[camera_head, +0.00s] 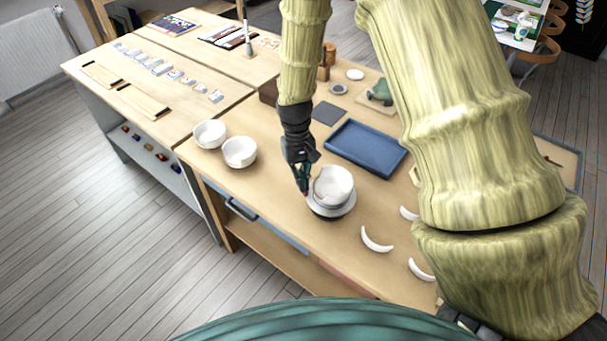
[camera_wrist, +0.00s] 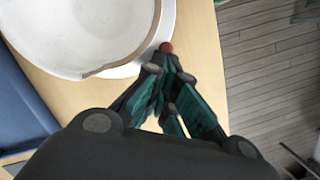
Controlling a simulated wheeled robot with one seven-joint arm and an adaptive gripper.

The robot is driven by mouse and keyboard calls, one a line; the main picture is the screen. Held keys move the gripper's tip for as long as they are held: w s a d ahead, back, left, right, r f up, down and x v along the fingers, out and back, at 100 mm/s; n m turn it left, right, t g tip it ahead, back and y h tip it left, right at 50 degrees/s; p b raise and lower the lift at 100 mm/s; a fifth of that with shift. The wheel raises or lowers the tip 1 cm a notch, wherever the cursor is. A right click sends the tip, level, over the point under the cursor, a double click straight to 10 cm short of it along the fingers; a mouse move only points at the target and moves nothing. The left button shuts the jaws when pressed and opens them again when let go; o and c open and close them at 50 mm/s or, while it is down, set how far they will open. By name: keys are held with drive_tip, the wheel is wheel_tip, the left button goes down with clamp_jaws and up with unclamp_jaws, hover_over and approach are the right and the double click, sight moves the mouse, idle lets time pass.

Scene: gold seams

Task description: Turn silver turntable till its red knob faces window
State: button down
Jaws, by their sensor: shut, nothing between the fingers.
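The silver turntable (camera_head: 331,211) stands on the wooden bench and carries a white bowl (camera_head: 334,184) with a broken, brown-edged rim. In the wrist view the turntable's pale rim (camera_wrist: 134,68) shows under the bowl (camera_wrist: 85,30). The red knob (camera_wrist: 166,47) sits at the rim's edge, just beyond my fingertips. My gripper (camera_head: 303,187) is shut and empty, low on the left side of the turntable. It also shows in the wrist view (camera_wrist: 167,74). I cannot tell whether the fingertips touch the knob. No window is in view.
Two white bowls (camera_head: 239,152) stand left of my gripper. A blue tray (camera_head: 366,148) lies behind the turntable. Curved white shards (camera_head: 376,241) lie to its right front. A radiator (camera_head: 38,52) is at the far left. The bench in front of the bowls is clear.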

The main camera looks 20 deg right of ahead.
drive_tip(key=shift+s+a+n+h+p, duration=0.25)
drive_tip(key=shift+s+a+n+p, duration=0.15)
drive_tip(key=shift+s+n, duration=0.55)
drive_tip(key=shift+s+a+n+h+p, duration=0.25)
drive_tip(key=shift+s+a+n, duration=0.25)
drive_tip(key=shift+n, duration=0.75)
drive_tip(key=shift+s+a+n+t+h+p, duration=0.15)
drive_tip(key=shift+s+n+h+p, duration=0.1)
drive_tip(key=shift+s+n, duration=0.7)
drive_tip(key=shift+s+n+t+h+p, duration=0.2)
drive_tip(key=shift+s+n, duration=0.4)
drive_tip(key=shift+n, duration=0.55)
drive_tip(key=shift+s, duration=0.1)
